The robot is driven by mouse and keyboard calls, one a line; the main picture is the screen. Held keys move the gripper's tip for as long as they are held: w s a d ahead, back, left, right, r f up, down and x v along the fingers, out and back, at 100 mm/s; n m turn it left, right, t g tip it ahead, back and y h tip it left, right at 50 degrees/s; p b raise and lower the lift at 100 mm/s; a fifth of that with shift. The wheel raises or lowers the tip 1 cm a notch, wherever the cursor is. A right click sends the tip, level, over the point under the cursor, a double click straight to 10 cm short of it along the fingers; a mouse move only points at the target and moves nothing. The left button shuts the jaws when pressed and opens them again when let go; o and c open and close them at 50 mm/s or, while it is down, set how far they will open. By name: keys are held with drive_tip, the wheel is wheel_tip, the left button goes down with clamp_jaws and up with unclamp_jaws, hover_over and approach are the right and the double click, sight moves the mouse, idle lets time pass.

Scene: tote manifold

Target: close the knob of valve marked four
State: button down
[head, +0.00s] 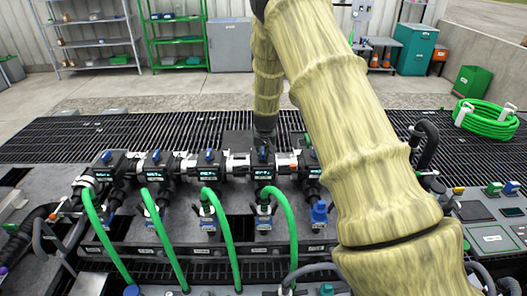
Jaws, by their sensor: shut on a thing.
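A row of black valves with blue knobs runs across the manifold in the head view. The fourth valve from the left (262,172) has a small display on its front and a green hose below it. My gripper (264,138) is a small dark shape at the end of my sleeved arm, directly above this valve. It is shut on the valve's knob, which it mostly hides. The number markings are too small to read.
Other blue knobs show on the first (107,156), second (156,155) and third (210,155) valves. Green hoses (226,230) hang in front. A coiled green hose (487,122) lies at the far right.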

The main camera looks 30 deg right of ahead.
drive_tip(key=shift+w+r+m, duration=0.1)
drive_tip(key=shift+r+m, duration=0.05)
drive_tip(key=shift+m, duration=0.45)
drive_tip(key=c, duration=1.5)
unclamp_jaws()
drive_tip(key=shift+o, duration=0.2)
drive_tip(key=v, duration=1.1)
drive_tip(key=shift+a+r, duration=0.25)
drive_tip(key=shift+r, duration=0.1)
